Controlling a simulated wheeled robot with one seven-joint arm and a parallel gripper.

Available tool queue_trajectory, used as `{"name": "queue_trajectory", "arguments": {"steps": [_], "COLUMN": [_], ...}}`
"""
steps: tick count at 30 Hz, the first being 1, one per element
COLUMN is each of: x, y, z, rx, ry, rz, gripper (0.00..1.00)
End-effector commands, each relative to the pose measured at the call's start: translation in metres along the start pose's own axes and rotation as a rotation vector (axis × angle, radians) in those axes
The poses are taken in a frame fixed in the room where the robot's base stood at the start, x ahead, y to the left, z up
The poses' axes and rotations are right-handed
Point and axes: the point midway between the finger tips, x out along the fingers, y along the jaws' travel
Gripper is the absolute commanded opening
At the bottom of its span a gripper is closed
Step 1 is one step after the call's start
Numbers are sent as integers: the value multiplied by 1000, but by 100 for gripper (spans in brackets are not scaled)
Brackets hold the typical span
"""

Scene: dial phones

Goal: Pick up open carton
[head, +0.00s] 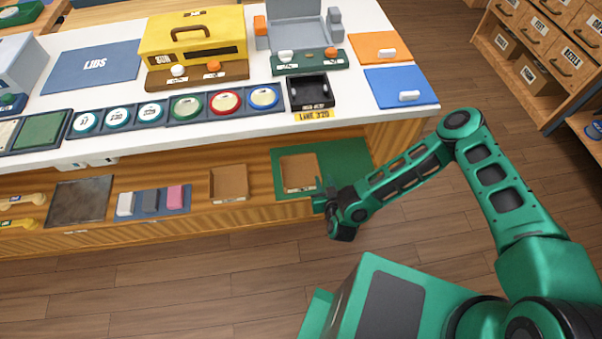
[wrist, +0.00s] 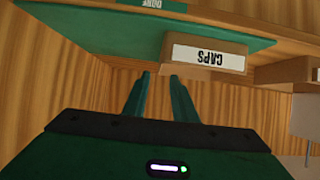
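An open-topped brown carton (head: 298,172) sits on a green mat (head: 345,160) on the lower shelf of the counter. In the wrist view the carton (wrist: 205,70) shows its front with a white label reading CAPS upside down. My gripper (head: 322,190) is at the shelf's front edge, just right of the carton's near corner. In the wrist view the two green fingers of my gripper (wrist: 160,77) are apart with nothing between them. Their tips point toward the left end of the carton's labelled side. Whether they touch it cannot be told.
The white counter top (head: 345,105) overhangs the shelf. The wooden floor in front is clear.

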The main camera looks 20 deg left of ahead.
Motion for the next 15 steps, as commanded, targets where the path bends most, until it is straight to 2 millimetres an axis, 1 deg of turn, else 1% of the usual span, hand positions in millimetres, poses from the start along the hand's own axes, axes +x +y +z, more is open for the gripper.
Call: {"name": "queue_trajectory", "arguments": {"steps": [1, 3, 11, 15], "x": [8, 17, 34, 54], "y": [0, -1, -2, -2], "z": [-1, 0, -1, -2], "rx": [-5, -4, -3, -4], "ry": [3, 1, 1, 2], "rz": [0, -1, -3, -3], "gripper": [25, 25, 25, 25]}}
